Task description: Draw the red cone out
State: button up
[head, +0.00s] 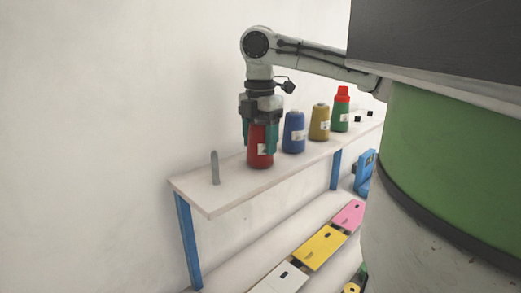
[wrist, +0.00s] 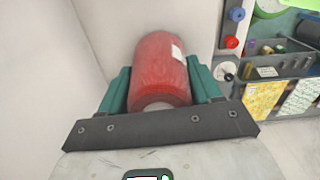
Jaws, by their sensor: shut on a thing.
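The red cone (head: 260,150) is a red thread cone with a white label, upright at the shelf in the head view. My gripper (head: 259,136) comes down from above, its green fingers on either side of the cone, shut on it. In the wrist view the red cone (wrist: 160,68) lies between the two green fingers of my gripper (wrist: 163,85). I cannot tell whether its base touches the shelf (head: 215,204).
A grey peg (head: 215,168) stands bare to the left. To the right stand a blue cone (head: 293,132), an ochre cone (head: 319,122) and a green cone (head: 340,114) with a red top. A white wall is behind. Pink, yellow and white panels lie below.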

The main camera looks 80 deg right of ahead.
jog(key=shift+c, duration=0.4)
jog(key=shift+r+p, duration=0.55)
jog(key=shift+r+p, duration=3.7)
jog(key=shift+r, duration=0.1)
jog(key=shift+r, duration=2)
